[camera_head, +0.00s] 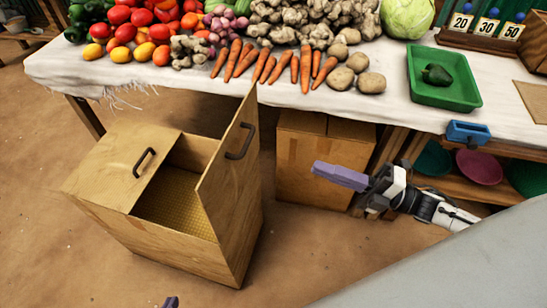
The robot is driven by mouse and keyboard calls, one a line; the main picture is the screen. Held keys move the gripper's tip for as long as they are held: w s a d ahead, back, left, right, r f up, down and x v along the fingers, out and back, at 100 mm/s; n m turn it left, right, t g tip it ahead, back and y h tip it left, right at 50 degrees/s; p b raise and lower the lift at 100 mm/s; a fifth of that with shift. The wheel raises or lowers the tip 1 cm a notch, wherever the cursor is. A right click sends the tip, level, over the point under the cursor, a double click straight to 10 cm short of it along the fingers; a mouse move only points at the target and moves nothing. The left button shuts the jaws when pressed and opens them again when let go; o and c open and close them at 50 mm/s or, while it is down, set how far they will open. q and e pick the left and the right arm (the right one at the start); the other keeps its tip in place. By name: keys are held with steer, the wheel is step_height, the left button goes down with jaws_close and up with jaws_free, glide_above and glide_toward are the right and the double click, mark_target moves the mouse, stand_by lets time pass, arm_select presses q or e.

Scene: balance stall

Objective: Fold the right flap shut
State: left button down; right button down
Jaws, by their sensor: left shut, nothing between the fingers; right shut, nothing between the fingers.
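A wooden box (165,240) stands on the floor at the left, below the stall table. Its right flap (232,180) stands up, near vertical, with a dark handle (240,141) near its top. Its left flap (125,165) lies flat over the left side and carries another dark handle. The right part of the top is open and shows a yellowish inside. My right gripper (340,176) is shut and empty, to the right of the flap and apart from it.
A cardboard box (312,165) stands behind the right flap, under the table. The white-clothed table (300,95) holds vegetables and a green tray (448,95). A shelf with bowls (478,166) is at the right. Bare floor (40,230) lies left and in front.

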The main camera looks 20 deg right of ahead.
steer(key=x, duration=1.4)
steer(key=shift+s+r, duration=0.2)
